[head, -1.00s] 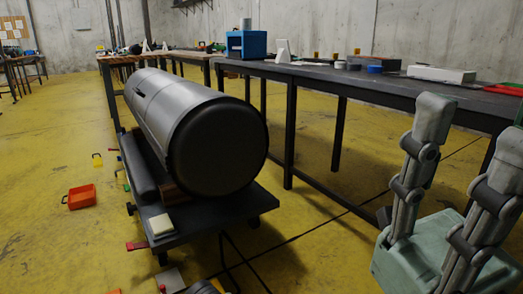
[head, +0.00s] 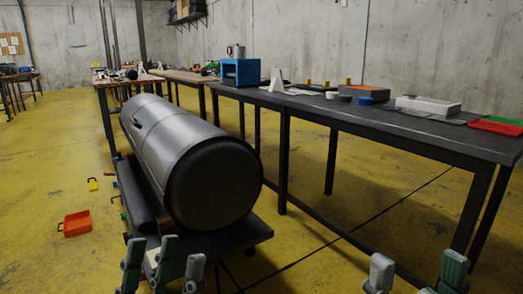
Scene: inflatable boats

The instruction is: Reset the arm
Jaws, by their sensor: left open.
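My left gripper (head: 165,268) shows at the bottom left of the head view as several grey-green fingers pointing up. Its fingers are apart and hold nothing that I can see. They stand in front of the near end of the dark cart. My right gripper (head: 416,274) shows only as fingertips at the bottom right edge, wide apart with nothing visible between them. The palms and both arms are below the picture.
A big grey cylinder (head: 165,135) with a black end lies on a dark low cart (head: 240,236). A long dark table (head: 420,138) runs along the right, with a blue box (head: 240,72) and trays on it. An orange bin (head: 76,224) sits on the yellow floor.

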